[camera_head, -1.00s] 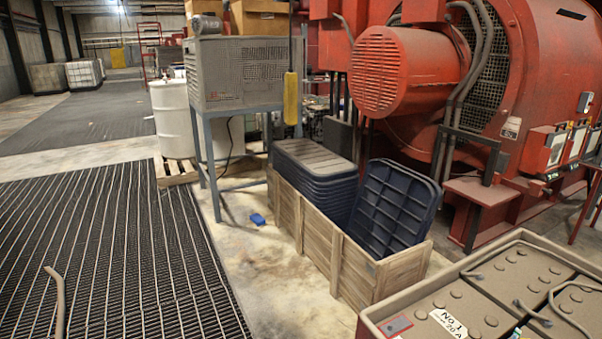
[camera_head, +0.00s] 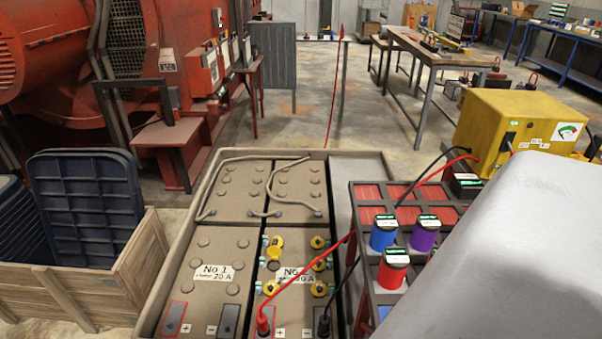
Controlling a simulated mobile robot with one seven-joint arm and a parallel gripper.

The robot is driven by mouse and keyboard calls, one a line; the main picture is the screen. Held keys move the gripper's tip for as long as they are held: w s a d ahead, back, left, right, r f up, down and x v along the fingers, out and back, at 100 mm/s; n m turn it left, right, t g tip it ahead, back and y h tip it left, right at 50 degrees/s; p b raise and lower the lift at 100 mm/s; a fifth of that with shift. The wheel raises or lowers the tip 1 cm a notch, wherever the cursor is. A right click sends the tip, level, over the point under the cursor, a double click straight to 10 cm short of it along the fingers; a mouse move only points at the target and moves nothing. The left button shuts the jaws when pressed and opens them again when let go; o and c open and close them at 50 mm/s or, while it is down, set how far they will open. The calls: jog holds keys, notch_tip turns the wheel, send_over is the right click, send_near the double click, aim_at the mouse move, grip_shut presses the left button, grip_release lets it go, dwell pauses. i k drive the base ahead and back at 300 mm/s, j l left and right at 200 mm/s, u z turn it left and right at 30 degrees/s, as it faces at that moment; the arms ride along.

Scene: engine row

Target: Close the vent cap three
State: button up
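A battery (camera_head: 291,232) labelled "No" with "20 A" stands in the front right of a tan tray, its label partly crossed by a red lead. Several yellow vent caps with small cyan parts sit on its top in two columns. The far left cap (camera_head: 275,246) looks larger and raised or tilted compared with the others. The far right cap (camera_head: 317,242), a near left cap (camera_head: 270,287) and a near right cap (camera_head: 318,289) look lower. I cannot tell which is number three. My gripper is not in view; a pale grey part of my own body fills the lower right.
Red and black leads rise from clips (camera_head: 263,322) at the battery's near end to a yellow charger (camera_head: 520,125). A rack (camera_head: 366,255) with coloured jars stands right of the tray (camera_head: 168,285). A wooden crate (camera_head: 125,275) stands left.

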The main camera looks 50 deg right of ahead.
aim_at(273, 250)
jog(key=i+j+z, duration=0.1)
jog(key=z, duration=0.25)
jog(key=i+j+z, duration=0.15)
jog(key=z, duration=0.2)
jog(key=i+j+z, duration=0.2)
jog(key=z, duration=0.2)
jog(key=i+j+z, duration=0.45)
jog(key=k, duration=0.1)
